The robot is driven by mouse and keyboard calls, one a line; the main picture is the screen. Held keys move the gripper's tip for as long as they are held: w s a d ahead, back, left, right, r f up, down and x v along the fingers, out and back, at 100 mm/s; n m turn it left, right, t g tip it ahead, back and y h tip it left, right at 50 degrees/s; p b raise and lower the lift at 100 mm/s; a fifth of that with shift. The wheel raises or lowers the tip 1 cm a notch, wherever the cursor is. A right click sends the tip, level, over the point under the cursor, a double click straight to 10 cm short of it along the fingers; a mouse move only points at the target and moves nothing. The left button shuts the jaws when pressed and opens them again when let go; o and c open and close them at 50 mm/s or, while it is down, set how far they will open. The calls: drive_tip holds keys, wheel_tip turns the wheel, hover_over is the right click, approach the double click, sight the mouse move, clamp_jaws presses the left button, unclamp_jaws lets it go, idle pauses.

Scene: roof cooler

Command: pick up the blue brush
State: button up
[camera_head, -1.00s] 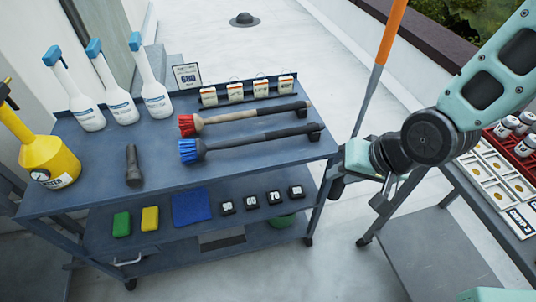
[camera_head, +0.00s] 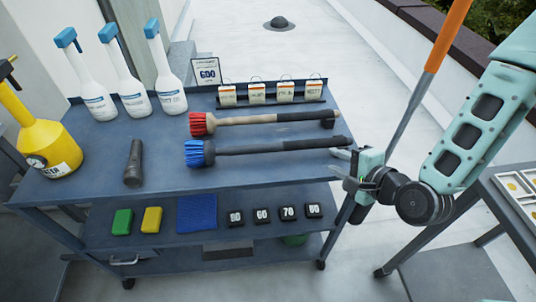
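The blue brush (camera_head: 265,149) lies across the top of the grey-blue cart (camera_head: 205,177). Its blue bristles point left, and its dark handle runs right to the cart's right edge. A red-bristled brush (camera_head: 250,120) lies just behind it, roughly parallel. My gripper (camera_head: 337,162) is at the cart's right edge, close to the handle end of the blue brush. Its fingers look apart and point left, with nothing seen between them. I cannot tell whether a finger touches the handle.
White bottles with blue tops (camera_head: 130,88), a yellow can (camera_head: 50,140) and a dark flashlight (camera_head: 133,163) stand or lie on the left. Small tags (camera_head: 256,93) line the back. An orange-and-grey pole (camera_head: 430,75) rises behind my gripper. Another table (camera_head: 515,215) is at right.

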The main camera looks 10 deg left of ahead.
sight(305, 146)
drive_tip(key=b+x, duration=0.2)
drive_tip(key=b, duration=0.4)
drive_tip(key=shift+d+f, duration=0.1)
drive_tip(key=shift+f, duration=0.15)
drive_tip(key=shift+b, duration=0.6)
drive_tip(key=x, duration=0.3)
drive_tip(key=p+x, duration=0.1)
drive_tip(key=x, duration=0.2)
drive_tip(key=shift+w+a+r, duration=0.1)
drive_tip(key=shift+w+a, duration=0.15)
drive_tip(key=shift+a, duration=0.05)
drive_tip(key=shift+p+x, duration=0.55)
drive_tip(key=shift+x, duration=2.35)
drive_tip(key=shift+w+d, duration=0.1)
clamp_jaws()
